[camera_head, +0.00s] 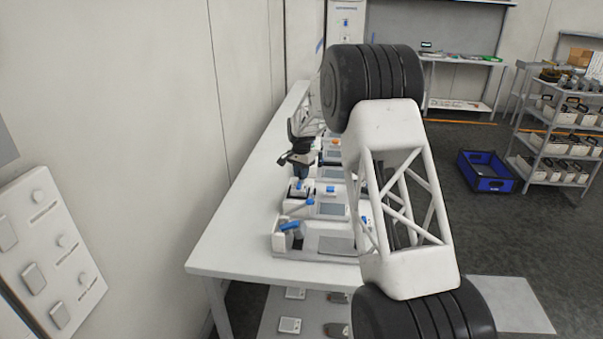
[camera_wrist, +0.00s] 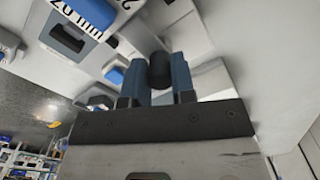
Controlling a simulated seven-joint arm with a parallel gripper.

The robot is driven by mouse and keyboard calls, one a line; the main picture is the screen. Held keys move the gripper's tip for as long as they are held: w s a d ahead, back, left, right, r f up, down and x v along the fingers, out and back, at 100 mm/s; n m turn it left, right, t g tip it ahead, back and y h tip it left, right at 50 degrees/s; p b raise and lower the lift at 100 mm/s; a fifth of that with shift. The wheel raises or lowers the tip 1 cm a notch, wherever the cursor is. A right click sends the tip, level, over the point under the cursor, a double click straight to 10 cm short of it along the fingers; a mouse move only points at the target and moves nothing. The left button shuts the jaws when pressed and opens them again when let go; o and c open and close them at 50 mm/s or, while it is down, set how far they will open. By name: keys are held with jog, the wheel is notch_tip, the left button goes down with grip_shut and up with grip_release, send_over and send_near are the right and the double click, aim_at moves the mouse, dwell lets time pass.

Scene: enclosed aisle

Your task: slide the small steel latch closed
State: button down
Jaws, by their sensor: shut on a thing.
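My gripper (camera_head: 300,168) reaches down over the row of white units on the bench. In the wrist view, the two blue fingers of my gripper (camera_wrist: 161,64) are shut on a dark, rounded knob (camera_wrist: 158,70). I cannot tell whether this knob belongs to the steel latch. No steel latch can be made out clearly in either view. In the head view the fingertips are small and the held part cannot be made out.
White units with blue parts (camera_head: 290,227) line the white bench (camera_head: 230,245). A grey block with a dark slot (camera_wrist: 67,38) and a "20 mm" label lies beside the fingers. A wall panel (camera_head: 45,250) is at left. A blue crate (camera_head: 487,184) and shelf cart (camera_head: 553,145) stand right.

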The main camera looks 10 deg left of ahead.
jog(key=c, duration=0.9)
grip_release()
jog(key=shift+s, duration=0.1)
jog(key=shift+c, duration=0.2)
jog(key=shift+r, duration=3.9)
